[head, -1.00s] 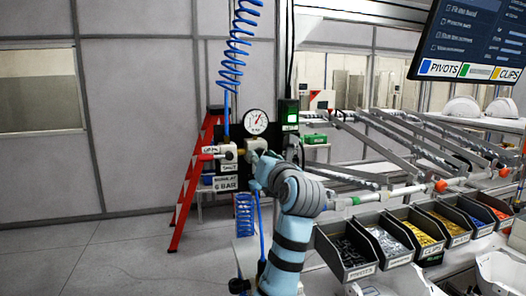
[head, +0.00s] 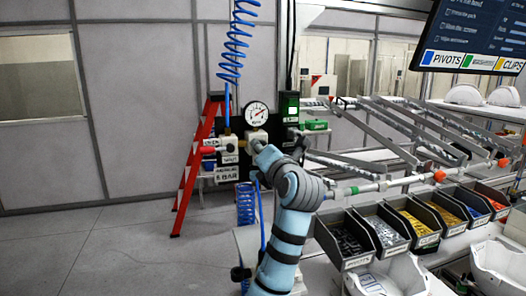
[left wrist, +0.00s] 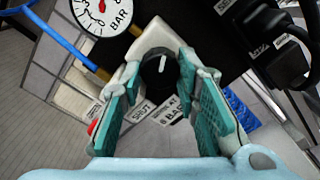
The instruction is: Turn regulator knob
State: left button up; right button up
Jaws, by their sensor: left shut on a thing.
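The regulator knob (left wrist: 157,68) is round and black with a white mark, between my left gripper's teal-padded fingers in the left wrist view. My left gripper (left wrist: 160,76) is shut on it. In the head view my left gripper (head: 262,152) reaches the regulator body (head: 256,136) and hides the knob. The white dial gauge (head: 256,114) sits above the regulator; its dial with a red needle also shows in the left wrist view (left wrist: 101,12). My right gripper is not in view.
A red lever (head: 207,150) and a bar sign (head: 227,174) are left of the regulator. A blue coiled hose (head: 235,45) hangs above. A green-lit box (head: 289,107) stands right. Bins of parts (head: 347,245) and sloped rails (head: 385,130) fill the right side.

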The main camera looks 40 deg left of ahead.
pick_arm(q)
jog(key=o, duration=1)
jog(key=shift+o, duration=0.8)
jog(key=shift+w+a, duration=0.1)
jog(key=shift+a, duration=0.1)
jog(key=v, duration=1.2)
